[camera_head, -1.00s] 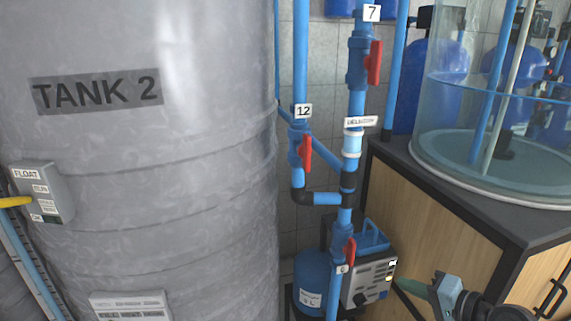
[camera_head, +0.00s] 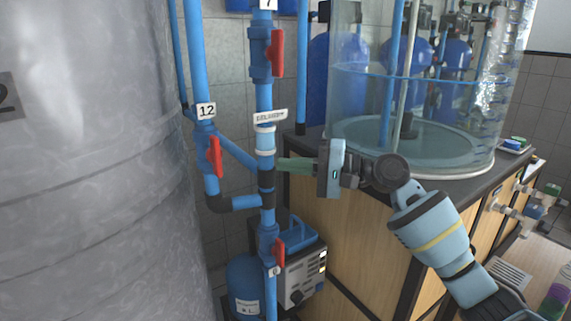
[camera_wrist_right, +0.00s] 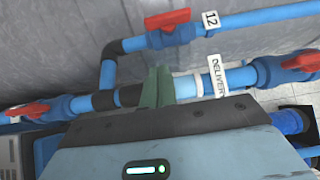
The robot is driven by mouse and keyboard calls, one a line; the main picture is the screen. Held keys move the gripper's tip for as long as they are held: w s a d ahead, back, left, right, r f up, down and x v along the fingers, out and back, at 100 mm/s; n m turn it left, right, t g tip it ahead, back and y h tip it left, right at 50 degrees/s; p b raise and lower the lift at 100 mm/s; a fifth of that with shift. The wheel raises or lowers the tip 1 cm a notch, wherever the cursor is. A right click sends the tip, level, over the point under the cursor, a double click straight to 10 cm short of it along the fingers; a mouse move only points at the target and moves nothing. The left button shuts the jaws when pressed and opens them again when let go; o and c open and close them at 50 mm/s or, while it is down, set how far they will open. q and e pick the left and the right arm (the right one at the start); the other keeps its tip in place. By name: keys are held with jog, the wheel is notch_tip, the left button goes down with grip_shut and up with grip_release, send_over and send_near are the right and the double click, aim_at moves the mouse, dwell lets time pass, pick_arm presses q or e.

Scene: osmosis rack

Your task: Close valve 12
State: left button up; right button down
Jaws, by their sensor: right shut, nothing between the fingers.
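Valve 12 is a blue valve with a red handle (camera_head: 214,156) below the white "12" tag (camera_head: 206,111), on the left blue pipe in the head view. Its handle hangs roughly along the pipe. In the right wrist view the red handle (camera_wrist_right: 168,18) lies at the top, along its pipe beside the "12" tag (camera_wrist_right: 211,19). My right gripper (camera_head: 281,164) is shut and empty, its green fingers pointing left near the delivery pipe (camera_head: 266,182), to the right of valve 12. In the wrist view its fingertips (camera_wrist_right: 159,74) overlap this pipe; contact is unclear. My left gripper is out of view.
Valve 7's red handle (camera_head: 277,53) is above, and another red-handled valve (camera_head: 279,252) is below on the delivery pipe. A grey tank (camera_head: 90,190) stands at left. A clear water tank (camera_head: 415,110) stands on the wooden cabinet (camera_head: 345,225).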

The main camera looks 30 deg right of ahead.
aim_at(216, 157)
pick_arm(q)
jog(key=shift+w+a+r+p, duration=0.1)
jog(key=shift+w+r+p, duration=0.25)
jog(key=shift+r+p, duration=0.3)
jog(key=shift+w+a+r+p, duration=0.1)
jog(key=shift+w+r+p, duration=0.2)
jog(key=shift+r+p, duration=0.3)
pick_arm(e)
jog(key=w+a, duration=0.5)
jog(key=a, duration=0.4)
jog(key=shift+a, duration=0.25)
pick_arm(q)
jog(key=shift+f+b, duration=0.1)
jog(key=shift+b, duration=0.3)
pick_arm(e)
jog(key=shift+a+f+m+t+y, duration=0.1)
jog(key=shift+f+m+t+y, duration=0.2)
jog(key=shift+m, duration=0.1)
